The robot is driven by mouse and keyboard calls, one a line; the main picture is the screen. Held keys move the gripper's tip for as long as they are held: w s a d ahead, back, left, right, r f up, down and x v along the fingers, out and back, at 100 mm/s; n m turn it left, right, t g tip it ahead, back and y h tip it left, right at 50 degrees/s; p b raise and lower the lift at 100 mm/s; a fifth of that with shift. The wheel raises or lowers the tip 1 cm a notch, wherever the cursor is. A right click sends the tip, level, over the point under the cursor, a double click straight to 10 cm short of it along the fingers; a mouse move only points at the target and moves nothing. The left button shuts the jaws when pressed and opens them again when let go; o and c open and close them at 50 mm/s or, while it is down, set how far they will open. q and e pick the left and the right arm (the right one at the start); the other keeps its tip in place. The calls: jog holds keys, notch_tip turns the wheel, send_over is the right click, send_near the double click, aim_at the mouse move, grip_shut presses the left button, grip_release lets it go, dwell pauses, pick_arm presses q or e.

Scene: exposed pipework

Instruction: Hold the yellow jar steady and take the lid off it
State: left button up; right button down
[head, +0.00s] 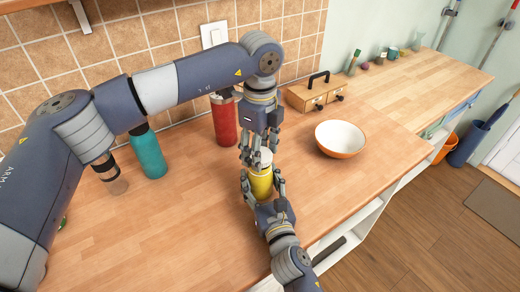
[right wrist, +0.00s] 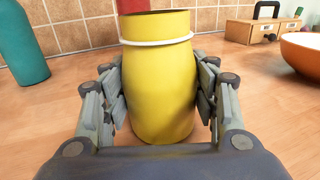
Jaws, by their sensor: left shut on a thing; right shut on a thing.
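The yellow jar (head: 260,184) stands upright on the wooden counter; it also fills the middle of the right wrist view (right wrist: 160,85). My right gripper (head: 263,180) is shut around the jar's body, a finger on each side. The jar's neck, with a white ring, is bare in the right wrist view, and no lid shows on its rim. My left gripper (head: 257,152) points down above the jar, shut on the pale lid (head: 265,156), which its fingers partly hide. The lid appears clear of the rim; the size of the gap is hard to tell.
A red bottle (head: 224,122) stands behind the jar, and a teal bottle (head: 150,154) stands left. A white and orange bowl (head: 340,140) sits to the right, with a small wooden drawer box (head: 314,94) behind. The counter's front left is clear.

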pick_arm(q)
jog(key=shift+r, duration=2)
pick_arm(e)
jog(key=c, duration=0.5)
grip_release()
